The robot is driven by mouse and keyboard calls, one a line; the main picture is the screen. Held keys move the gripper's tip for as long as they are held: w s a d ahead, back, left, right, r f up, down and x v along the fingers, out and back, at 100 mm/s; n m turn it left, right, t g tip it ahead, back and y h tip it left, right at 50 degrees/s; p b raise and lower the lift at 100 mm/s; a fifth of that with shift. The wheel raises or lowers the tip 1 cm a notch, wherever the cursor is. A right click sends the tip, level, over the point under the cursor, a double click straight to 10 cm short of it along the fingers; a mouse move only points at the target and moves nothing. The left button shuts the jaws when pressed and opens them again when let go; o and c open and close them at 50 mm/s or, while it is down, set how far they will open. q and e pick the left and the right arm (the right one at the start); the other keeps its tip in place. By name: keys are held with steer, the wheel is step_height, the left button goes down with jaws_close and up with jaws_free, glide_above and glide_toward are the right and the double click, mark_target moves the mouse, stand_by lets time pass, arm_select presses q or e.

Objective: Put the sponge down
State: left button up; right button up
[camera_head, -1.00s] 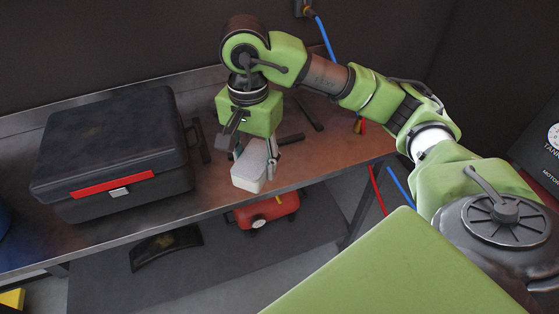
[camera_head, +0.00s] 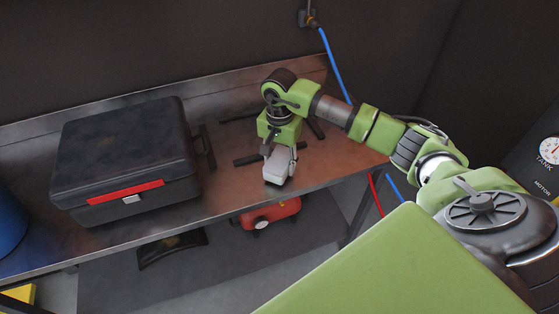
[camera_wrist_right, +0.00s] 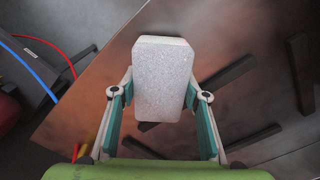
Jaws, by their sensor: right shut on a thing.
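The sponge (camera_head: 277,168) is a pale grey-white block. My right gripper (camera_head: 279,155) is shut on it, over the front part of the metal workbench (camera_head: 225,203). In the right wrist view the sponge (camera_wrist_right: 163,75) sits between the two fingers of the right gripper (camera_wrist_right: 160,100), with the bench top behind it. I cannot tell whether the sponge touches the bench. My left gripper is not in view.
A black case (camera_head: 125,150) with a red strip stands on the bench to the left. Dark bars (camera_head: 258,157) lie on the bench around my gripper. A red tank (camera_head: 270,214) is below the bench. A blue hose (camera_head: 336,65) hangs behind.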

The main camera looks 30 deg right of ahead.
steer(key=shift+f, duration=0.55)
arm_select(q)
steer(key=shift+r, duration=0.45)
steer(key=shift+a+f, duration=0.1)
arm_select(e)
steer(key=shift+f, duration=0.1)
steer(key=shift+f, duration=0.15)
steer(key=o, duration=1)
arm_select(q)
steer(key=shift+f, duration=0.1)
